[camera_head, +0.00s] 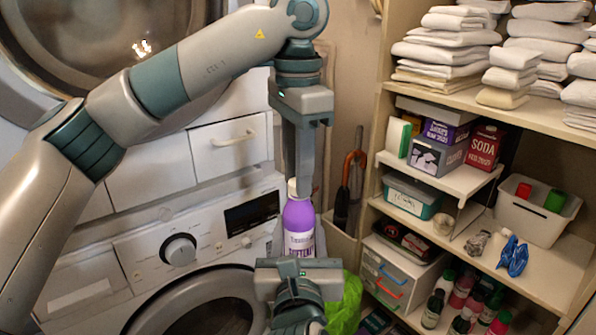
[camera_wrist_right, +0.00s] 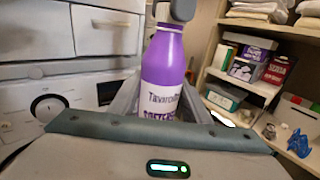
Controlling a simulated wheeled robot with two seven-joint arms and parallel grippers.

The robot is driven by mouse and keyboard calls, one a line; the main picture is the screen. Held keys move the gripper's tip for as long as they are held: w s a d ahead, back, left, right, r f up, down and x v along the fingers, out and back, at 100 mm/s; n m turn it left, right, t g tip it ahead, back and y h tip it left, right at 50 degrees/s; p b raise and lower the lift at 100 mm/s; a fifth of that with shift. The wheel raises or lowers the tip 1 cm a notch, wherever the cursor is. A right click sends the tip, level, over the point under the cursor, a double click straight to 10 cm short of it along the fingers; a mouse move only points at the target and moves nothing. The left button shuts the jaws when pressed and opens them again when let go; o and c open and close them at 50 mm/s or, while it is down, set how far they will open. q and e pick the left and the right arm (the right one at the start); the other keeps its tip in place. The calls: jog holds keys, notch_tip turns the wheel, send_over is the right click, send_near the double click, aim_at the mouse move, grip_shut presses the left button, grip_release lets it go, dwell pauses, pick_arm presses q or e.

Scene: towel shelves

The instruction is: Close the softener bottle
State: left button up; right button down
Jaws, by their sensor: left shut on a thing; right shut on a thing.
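The purple softener bottle (camera_head: 299,238) stands upright in front of the washing machine, with a white cap (camera_head: 292,188) at its top. My left gripper (camera_head: 301,186) reaches down from above and is shut on the cap. My right gripper (camera_head: 297,250) comes from below and is shut on the bottle's body. In the right wrist view the bottle (camera_wrist_right: 164,75) stands between the right fingers, with part of the white cap (camera_wrist_right: 161,12) beside a grey left fingertip (camera_wrist_right: 182,10). How far the cap is seated cannot be told.
The washing machine (camera_head: 150,262) and white drawers (camera_head: 230,140) are behind the bottle at left. Shelves at right hold towels (camera_head: 445,45), boxes, a white bin (camera_head: 535,215) and several bottles. A green bag (camera_head: 346,305) lies low beside the right gripper.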

pick_arm(q)
jog(key=shift+m, duration=0.3)
jog(key=shift+w, duration=0.1)
jog(key=o, duration=1)
jog(key=shift+r, duration=0.15)
jog(key=shift+r, duration=2.15)
jog(key=shift+c, duration=0.4)
